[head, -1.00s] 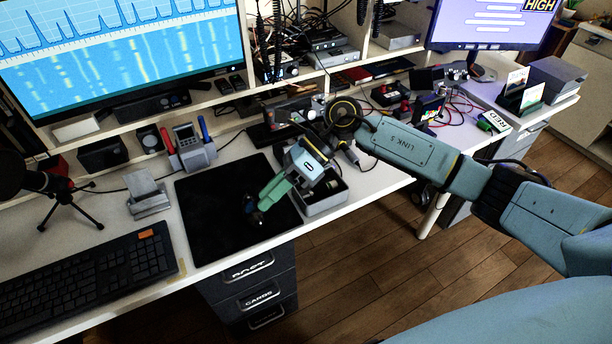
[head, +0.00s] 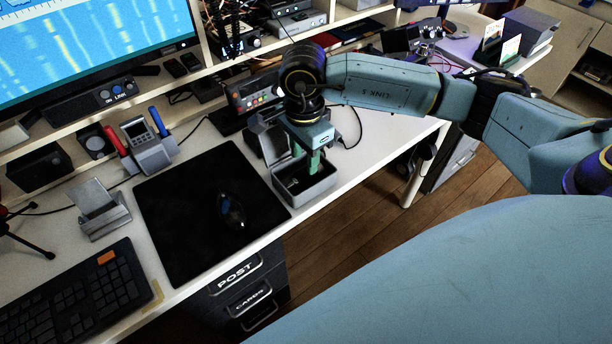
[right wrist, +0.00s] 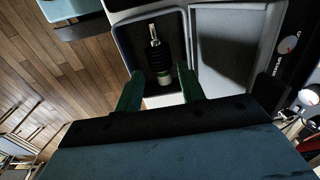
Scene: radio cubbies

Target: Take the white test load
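An open grey box (head: 318,194) stands at the right front of the desk, beside the black mat. In the right wrist view a small cylinder (right wrist: 158,52) lies in the box, with a metal tip, a dark ribbed body and a pale end. It may be the white test load; most of what shows is dark. My right gripper (right wrist: 160,74) is open and empty, its green fingers on either side of the cylinder's pale end. In the head view the right gripper (head: 314,162) points down into the box and hides part of its inside. My left gripper is not in view.
A black mat (head: 180,215) with a dark mouse (head: 231,210) lies to the left. Shelves with equipment rise behind the arm.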

